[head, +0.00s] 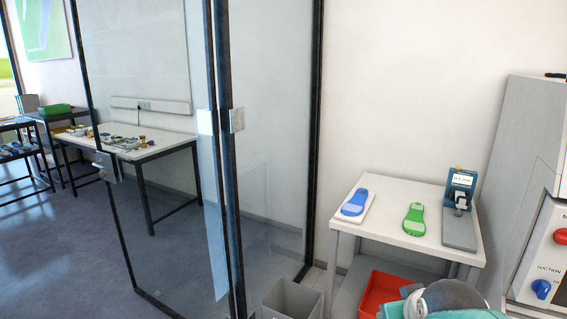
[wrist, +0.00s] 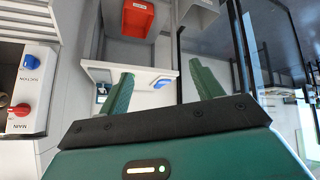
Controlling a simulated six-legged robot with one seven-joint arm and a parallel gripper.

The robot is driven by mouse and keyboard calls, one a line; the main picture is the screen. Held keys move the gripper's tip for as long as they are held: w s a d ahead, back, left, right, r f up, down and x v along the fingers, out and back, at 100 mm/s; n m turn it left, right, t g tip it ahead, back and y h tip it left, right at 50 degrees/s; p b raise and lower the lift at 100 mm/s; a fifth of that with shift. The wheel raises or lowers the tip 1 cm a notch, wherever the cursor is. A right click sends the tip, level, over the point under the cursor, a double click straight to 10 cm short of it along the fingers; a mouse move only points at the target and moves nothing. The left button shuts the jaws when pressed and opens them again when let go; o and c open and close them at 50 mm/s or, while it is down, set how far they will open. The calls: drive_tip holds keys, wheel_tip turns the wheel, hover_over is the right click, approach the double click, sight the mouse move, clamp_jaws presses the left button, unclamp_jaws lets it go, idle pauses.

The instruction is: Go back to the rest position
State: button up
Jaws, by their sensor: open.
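My gripper (wrist: 161,70) shows in the wrist view with its two green fingers spread wide apart and nothing between them. Beyond the fingers is the white side table (wrist: 100,73), whose blue insole (wrist: 161,83) appears in the gap, well away from the fingers. In the head view the white side table (head: 384,225) carries a blue insole (head: 354,202) on a white pad, a green insole (head: 414,220) and a small grey-blue device (head: 460,228). A grey and teal part of my arm shows at the bottom right; the gripper's fingers cannot be made out there.
A grinding machine (head: 540,225) with red and blue knobs stands at the right. A red bin (head: 378,297) and a grey bin (head: 292,299) are low by the table. A glass door (head: 150,200) stands left of it. Floor (head: 60,260) is open at the left.

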drive_tip(key=s+a+g+y, duration=0.1)
drive_tip(key=s+a+g, duration=0.1)
drive_tip(key=s+a, duration=0.6)
drive_tip(key=shift+s+a+y, duration=0.2)
drive_tip(key=shift+s+y, duration=0.1)
drive_tip(key=shift+s, duration=0.5)
drive_tip(key=c, duration=0.6)
drive_tip(key=shift+w+a, duration=0.15)
drive_tip(key=shift+c, duration=0.2)
